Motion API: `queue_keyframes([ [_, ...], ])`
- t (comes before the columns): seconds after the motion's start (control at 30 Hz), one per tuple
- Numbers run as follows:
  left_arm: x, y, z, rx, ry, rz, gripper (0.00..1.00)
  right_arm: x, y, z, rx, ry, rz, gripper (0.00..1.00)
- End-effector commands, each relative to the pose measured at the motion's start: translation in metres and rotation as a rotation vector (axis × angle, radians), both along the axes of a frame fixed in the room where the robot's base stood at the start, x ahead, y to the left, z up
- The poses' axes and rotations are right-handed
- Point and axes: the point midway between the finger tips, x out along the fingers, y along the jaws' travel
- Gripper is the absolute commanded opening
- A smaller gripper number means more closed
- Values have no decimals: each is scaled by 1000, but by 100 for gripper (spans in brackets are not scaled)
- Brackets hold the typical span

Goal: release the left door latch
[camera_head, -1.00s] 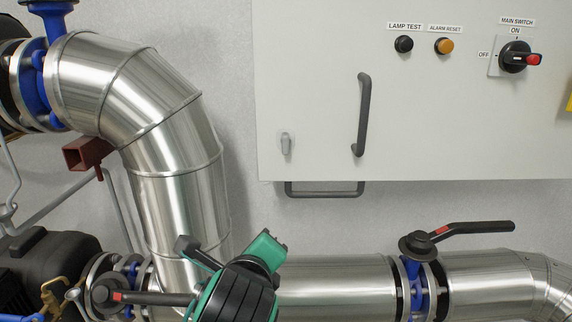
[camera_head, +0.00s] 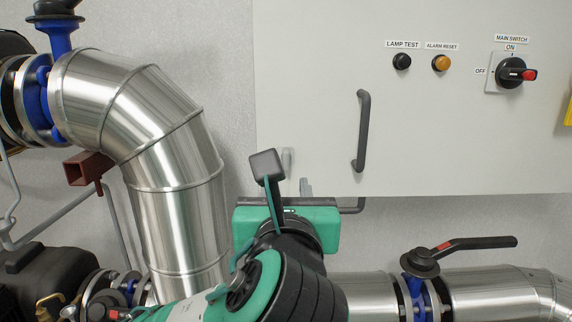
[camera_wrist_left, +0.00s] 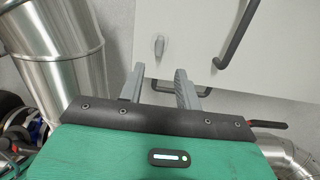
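The left door latch is a small light-grey handle (camera_wrist_left: 159,46) on the white cabinet door. In the head view the latch (camera_head: 288,157) is partly hidden behind the camera mount on my left wrist. My left gripper (camera_wrist_left: 160,72) is open, with its two grey fingers apart and nothing between them. In the wrist view the latch appears just beyond the fingertips, roughly in line with the gap, and apart from them. In the head view the gripper is below the latch, with one finger showing. My right gripper is not in view.
A dark door handle (camera_head: 361,130) stands to the right of the latch. A dark bar (camera_head: 350,206) runs under the cabinet, behind my left gripper. A large silver pipe (camera_head: 185,180) is close on the left. A black valve lever (camera_head: 475,243) is at lower right.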

Motion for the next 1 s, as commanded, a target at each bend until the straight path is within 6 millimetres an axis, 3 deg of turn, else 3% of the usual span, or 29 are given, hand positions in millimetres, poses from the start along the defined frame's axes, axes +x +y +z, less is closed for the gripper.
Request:
queue_keyframes([
  [0.27,32,2,-1,2,-2,6,34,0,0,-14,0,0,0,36],
  [0.6,96,0,1,-2,4,2,34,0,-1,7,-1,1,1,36],
  [0.8,111,1,0,-2,3,1,34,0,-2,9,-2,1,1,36],
  [1.0,113,0,0,-3,1,0,34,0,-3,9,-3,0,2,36],
])
